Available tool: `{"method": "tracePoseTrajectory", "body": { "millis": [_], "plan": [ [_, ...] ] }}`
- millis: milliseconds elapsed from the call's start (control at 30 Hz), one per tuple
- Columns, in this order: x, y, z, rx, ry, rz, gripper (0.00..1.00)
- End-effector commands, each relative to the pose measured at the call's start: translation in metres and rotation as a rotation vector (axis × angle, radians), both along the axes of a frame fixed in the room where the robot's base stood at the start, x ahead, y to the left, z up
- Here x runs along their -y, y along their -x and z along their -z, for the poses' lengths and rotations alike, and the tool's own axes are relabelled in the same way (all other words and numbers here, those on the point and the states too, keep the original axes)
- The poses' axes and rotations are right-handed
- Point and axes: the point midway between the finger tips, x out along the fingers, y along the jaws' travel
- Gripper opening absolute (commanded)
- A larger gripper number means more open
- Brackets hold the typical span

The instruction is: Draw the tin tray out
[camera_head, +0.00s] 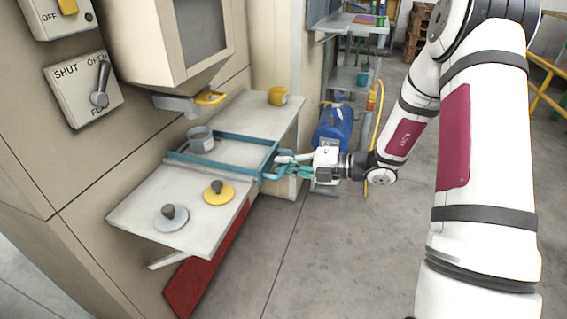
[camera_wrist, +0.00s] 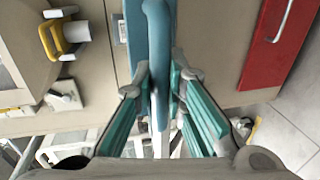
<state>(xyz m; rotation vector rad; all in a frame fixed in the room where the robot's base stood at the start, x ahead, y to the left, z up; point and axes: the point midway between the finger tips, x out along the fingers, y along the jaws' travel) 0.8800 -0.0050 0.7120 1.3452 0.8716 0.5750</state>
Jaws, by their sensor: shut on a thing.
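The blue tray (camera_head: 215,167) lies on the pale shelf, with its handle end near the shelf's front edge. A grey metal tin (camera_head: 201,140) stands at its back end, by the wall. My gripper (camera_head: 283,168) is at the handle end, over the front edge, with its teal fingers shut on the tray's handle. In the wrist view the blue handle bar (camera_wrist: 158,45) runs between the two fingers of my gripper (camera_wrist: 158,90). The contact points are partly hidden by the bar.
A yellow-based knob (camera_head: 218,193) and a grey-based knob (camera_head: 171,217) sit on the shelf's near part. A yellow cup (camera_head: 278,96) stands on its far part. A blue tank (camera_head: 333,127) stands beyond my gripper. The floor before the shelf is clear.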

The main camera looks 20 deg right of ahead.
Motion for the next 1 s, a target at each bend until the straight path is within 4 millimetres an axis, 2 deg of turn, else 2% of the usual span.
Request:
{"method": "tracePoseTrajectory", "body": {
  "millis": [167,700,1000],
  "plan": [
    [0.022,0.016,-0.002,-0.005,0.0,0.005,0.0],
    [0.124,0.09,-0.001,-0.003,0.001,0.006,0.0],
    [0.154,0.111,0.0,-0.001,0.003,0.002,0.0]
  ]
}}
